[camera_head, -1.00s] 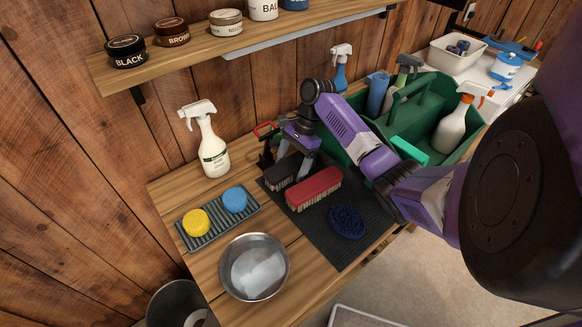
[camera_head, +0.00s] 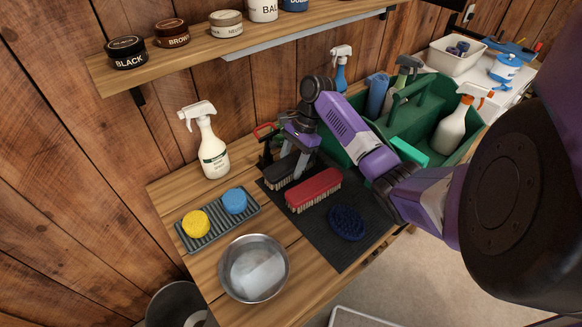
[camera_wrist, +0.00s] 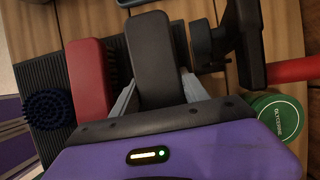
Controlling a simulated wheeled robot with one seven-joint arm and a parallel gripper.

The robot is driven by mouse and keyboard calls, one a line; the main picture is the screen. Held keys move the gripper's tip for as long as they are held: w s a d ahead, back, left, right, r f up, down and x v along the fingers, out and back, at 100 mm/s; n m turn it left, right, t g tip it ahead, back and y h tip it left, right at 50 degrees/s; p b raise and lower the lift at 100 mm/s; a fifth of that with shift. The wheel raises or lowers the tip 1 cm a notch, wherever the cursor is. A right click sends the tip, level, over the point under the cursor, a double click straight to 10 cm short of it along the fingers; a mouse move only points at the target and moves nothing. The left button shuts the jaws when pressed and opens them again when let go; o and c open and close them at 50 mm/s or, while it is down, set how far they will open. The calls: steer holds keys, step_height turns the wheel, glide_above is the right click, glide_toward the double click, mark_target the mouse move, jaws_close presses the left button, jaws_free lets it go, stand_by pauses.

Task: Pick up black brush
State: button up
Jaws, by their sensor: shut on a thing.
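The black brush (camera_head: 279,174) has a dark back and pale bristles, at the back left of the dark mat (camera_head: 330,246). My gripper (camera_head: 293,164) is over it from above and shut on it. In the wrist view the black back of the brush (camera_wrist: 151,55) runs away between my two fingers (camera_wrist: 158,98), which press its sides. Its bristles are hidden there. I cannot tell clearly whether it is clear of the mat.
A red brush (camera_head: 314,188) lies close beside the black one, with a round blue scrubber (camera_head: 347,222) in front. A black tool with a red handle (camera_wrist: 295,70) and a green tin (camera_wrist: 277,117) are close by. A green caddy (camera_head: 433,138) stands right, a spray bottle (camera_head: 212,153) left.

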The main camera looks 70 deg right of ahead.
mark_target(286, 164)
step_height(286, 164, up, 6)
steer(key=shift+r, duration=0.2)
steer(key=shift+s+a+f+p, duration=0.1)
steer(key=shift+s+a+p, duration=0.7)
steer(key=shift+s+a, duration=1.25)
steer(key=shift+s+a+f+p, duration=0.1)
steer(key=shift+s+a+p, duration=0.85)
steer(key=shift+s, duration=2.1)
steer(key=shift+s+a+p, duration=0.6)
steer(key=shift+s+a, duration=1.1)
steer(key=shift+s, duration=0.85)
